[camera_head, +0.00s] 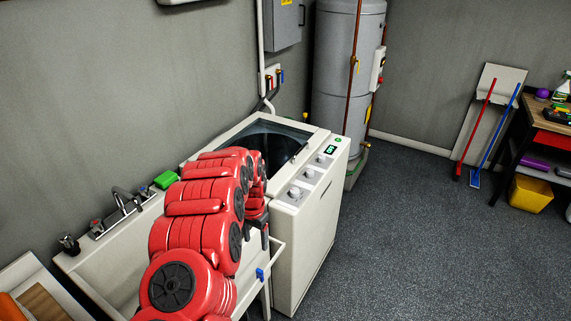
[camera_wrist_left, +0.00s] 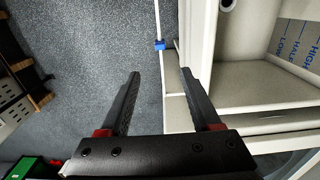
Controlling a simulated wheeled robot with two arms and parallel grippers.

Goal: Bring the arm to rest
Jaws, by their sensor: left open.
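My left arm (camera_head: 205,215) is a chain of red links with dark joint caps. It reaches in from the bottom over the utility sink and toward the washing machine (camera_head: 310,220). My left gripper (camera_head: 266,232) points down by the washer's near corner, partly hidden by the arm. In the left wrist view the gripper (camera_wrist_left: 160,80) has its two black fingers spread apart, with nothing held between them. A thin white bar with a blue clip (camera_wrist_left: 160,45) shows beyond the fingers. My right gripper is in neither view.
The sink (camera_head: 85,265) has a tap (camera_head: 125,200) and a green sponge (camera_head: 166,179) on its back ledge. The washer's lid is see-through. A grey tank (camera_head: 345,75) stands behind. Open dark floor (camera_head: 420,230) lies to the right, before a workbench (camera_head: 545,125).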

